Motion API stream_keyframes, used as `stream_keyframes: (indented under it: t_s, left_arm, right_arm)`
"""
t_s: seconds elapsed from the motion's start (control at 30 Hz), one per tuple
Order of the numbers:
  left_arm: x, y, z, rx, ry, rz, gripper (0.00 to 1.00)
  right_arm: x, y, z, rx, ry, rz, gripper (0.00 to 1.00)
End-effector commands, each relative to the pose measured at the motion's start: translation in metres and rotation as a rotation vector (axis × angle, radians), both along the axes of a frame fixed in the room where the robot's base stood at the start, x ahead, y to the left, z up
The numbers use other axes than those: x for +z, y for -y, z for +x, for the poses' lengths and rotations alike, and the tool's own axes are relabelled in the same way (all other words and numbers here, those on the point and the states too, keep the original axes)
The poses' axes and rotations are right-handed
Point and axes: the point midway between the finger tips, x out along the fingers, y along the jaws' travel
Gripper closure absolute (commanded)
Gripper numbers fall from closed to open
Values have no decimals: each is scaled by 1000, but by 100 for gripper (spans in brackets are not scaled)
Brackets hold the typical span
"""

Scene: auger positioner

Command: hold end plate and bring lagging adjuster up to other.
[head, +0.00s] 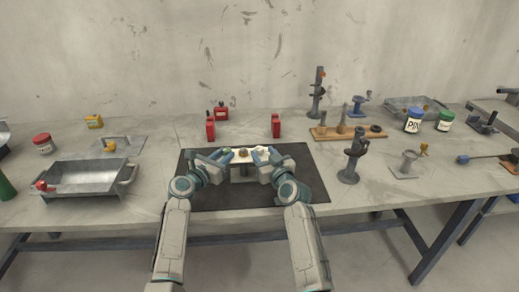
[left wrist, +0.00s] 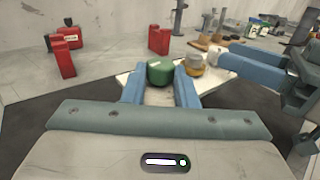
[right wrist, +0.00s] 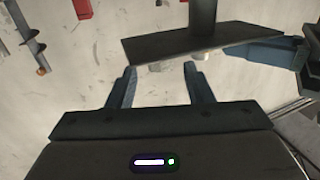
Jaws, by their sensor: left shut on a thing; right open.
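A pale end plate (head: 243,160) lies level between my grippers above the dark mat, on a post seen in the right wrist view. A green block (left wrist: 160,71) sits at its left end; a brass piece with a grey cap (left wrist: 193,67) is at its middle. My left gripper (left wrist: 160,78) is shut with its fingers either side of the green block. A white rounded piece (left wrist: 215,58) is at the right end, beside my right gripper (head: 262,153). My right gripper also shows open in the right wrist view (right wrist: 160,68), close to the dark plate edge (right wrist: 200,42). Which piece is the lagging adjuster, I cannot tell.
The dark mat (head: 300,190) has bare room around the plate. Red blocks (head: 276,126) stand behind it. A metal tray (head: 90,178) is at the left. A dark stand (head: 353,160) and a wooden board with posts (head: 345,133) are at the right.

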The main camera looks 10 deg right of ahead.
Motion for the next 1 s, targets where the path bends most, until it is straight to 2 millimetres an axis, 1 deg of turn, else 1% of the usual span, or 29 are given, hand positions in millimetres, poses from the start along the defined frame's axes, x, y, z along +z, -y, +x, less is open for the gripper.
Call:
stream_keyframes:
  t_s: [0.03, 0.1, 0.23, 0.4, 0.63, 0.67, 0.7, 0.87, 0.9, 1.0]
  left_arm:
    - [-1, 0, 0, 0, -1, 1, 100]
    - [-1, 0, 0, 0, -1, 1, 100]
    - [-1, 0, 0, 0, -1, 1, 100]
    - [-1, 0, 0, 0, -1, 1, 100]
    - [0, 0, 0, 0, -1, 1, 100]
    - [0, 0, 0, 0, -1, 1, 100]
    - [0, 0, 0, 0, -1, 1, 100]
    - [0, 0, 0, 0, -1, 1, 100]
    - [0, 0, 0, 0, -1, 1, 100]
    - [0, 0, 0, 0, -1, 1, 100]
  right_arm:
    - [1, -3, 9, 1, 0, -1, 53]
    - [0, -6, 18, 1, 0, 1, 53]
    - [0, -10, 29, 1, -1, 0, 53]
    - [0, -11, 35, 0, 0, 1, 53]
    - [0, -12, 35, 0, 0, 1, 53]
    - [0, -12, 35, 0, 0, 1, 55]
    - [0, -12, 35, 0, 0, 1, 63]
    - [0, -12, 35, 0, 0, 1, 95]
    - [0, -12, 35, 0, 0, 1, 97]
    - [0, -12, 35, -3, -1, 0, 97]
